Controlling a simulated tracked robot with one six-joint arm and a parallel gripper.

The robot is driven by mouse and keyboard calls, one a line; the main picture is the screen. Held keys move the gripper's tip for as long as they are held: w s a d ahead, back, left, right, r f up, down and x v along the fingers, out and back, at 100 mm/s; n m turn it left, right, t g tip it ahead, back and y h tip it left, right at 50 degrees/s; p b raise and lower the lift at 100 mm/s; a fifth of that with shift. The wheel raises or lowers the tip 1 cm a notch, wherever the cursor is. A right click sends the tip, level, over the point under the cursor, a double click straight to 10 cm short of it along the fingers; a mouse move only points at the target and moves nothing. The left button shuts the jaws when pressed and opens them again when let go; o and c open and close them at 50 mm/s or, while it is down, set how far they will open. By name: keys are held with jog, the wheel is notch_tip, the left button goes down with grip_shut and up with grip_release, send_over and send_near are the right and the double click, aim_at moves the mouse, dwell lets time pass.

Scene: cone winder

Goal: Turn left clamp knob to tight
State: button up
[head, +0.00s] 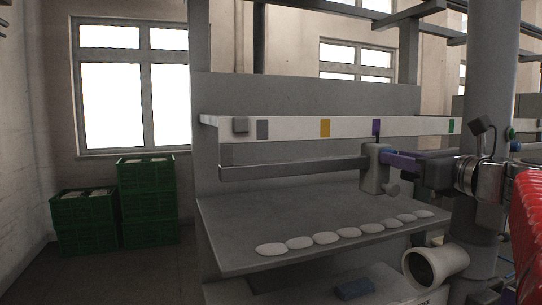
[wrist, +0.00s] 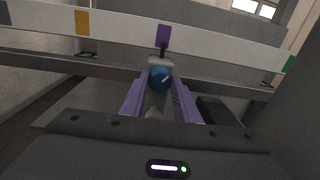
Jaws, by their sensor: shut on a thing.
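The clamp knob is blue with a pale pointer line (wrist: 160,78) and shows between my fingertips in the wrist view. My gripper (head: 390,159) has purple fingers and is shut on this knob, one finger on each side. The grey clamp block (head: 374,172) sits on the long dark bar, just left of my fingers in the head view. The blue knob is hidden in the head view by the block and my fingers. The pale line slants up to the right in the wrist view; I cannot tell how tight the knob is.
A white rail (head: 290,128) with grey, yellow, purple and green marks runs above the dark bar (head: 290,170). Several pale discs (head: 326,238) lie on the shelf below. Green crates (head: 148,203) stand at left.

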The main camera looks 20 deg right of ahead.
jog(key=shift+f+n+y, duration=0.15)
jog(key=shift+n+y, duration=0.05)
jog(key=shift+n, duration=3.7)
jog(key=shift+f+n+y, duration=0.15)
jog(key=shift+n+y, duration=0.05)
jog(key=shift+n, duration=3.7)
jog(key=o, duration=1)
jog(key=shift+a, duration=0.1)
jog(key=shift+o, duration=0.2)
jog(key=shift+s+r, duration=0.1)
jog(key=s, duration=1.3)
jog(key=shift+s+f, duration=0.3)
jog(key=shift+f, duration=0.1)
